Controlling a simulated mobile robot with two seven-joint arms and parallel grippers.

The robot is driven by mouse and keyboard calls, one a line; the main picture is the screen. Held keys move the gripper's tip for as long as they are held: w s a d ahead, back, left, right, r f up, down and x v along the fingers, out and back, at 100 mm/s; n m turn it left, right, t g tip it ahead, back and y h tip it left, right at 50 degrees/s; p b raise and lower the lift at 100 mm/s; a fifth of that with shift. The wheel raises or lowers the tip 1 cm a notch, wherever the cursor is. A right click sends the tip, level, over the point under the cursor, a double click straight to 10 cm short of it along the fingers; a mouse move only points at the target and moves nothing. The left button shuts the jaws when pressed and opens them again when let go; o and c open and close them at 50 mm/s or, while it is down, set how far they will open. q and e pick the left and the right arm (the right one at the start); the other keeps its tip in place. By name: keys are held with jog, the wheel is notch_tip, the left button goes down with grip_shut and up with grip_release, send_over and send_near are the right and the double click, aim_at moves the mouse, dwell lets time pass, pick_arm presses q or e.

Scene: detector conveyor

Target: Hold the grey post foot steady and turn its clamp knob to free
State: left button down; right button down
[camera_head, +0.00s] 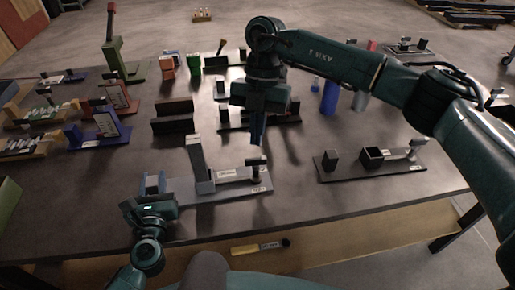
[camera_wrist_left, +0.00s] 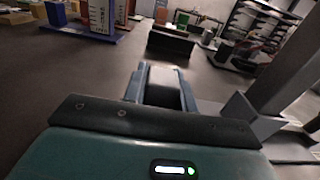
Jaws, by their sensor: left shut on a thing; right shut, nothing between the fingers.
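The grey post foot (camera_head: 222,190) is a flat light-grey plate on the table, with an upright grey post (camera_head: 198,160) and a label. At its right end stands a small clamp knob (camera_head: 256,162) with a dark stem and a pale top. My left gripper (camera_head: 154,181) is at the foot's left end, shut on it; the gripped part is mostly hidden. In the left wrist view the fingers (camera_wrist_left: 161,82) show, with the foot (camera_wrist_left: 210,108) to their right. My right gripper (camera_head: 258,141) points down, shut and empty, just above the knob; contact is unclear.
Another dark plate with blocks and a knob (camera_head: 370,165) lies to the right. Dark blocks (camera_head: 173,115) stand behind the foot. Blue panels (camera_head: 98,130) are at the left, and a blue cylinder (camera_head: 329,97) is behind at the right. A yellow-handled tool (camera_head: 256,248) lies in front, below the table edge.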

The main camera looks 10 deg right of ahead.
jog(key=s+a+f+n+g+y, duration=0.1)
jog(key=s+a+f+n+y, duration=0.35)
jog(key=s+a+y, duration=0.7)
jog(key=s+d+f+m+t, duration=0.1)
jog(key=d+f+m+t, duration=0.25)
jog(key=d+t, duration=0.65)
jog(key=s+d+f+m+t, duration=0.1)
jog(key=d+f+m+t, duration=0.3)
jog(key=d+t, duration=0.55)
jog(key=m+g, duration=0.1)
jog(key=g, duration=0.1)
send_near(258, 162)
jog(key=shift+h, duration=0.45)
jog(key=a, duration=0.4)
jog(key=shift+a+r, duration=0.2)
jog(key=shift+r, duration=0.05)
jog(key=shift+w, duration=2)
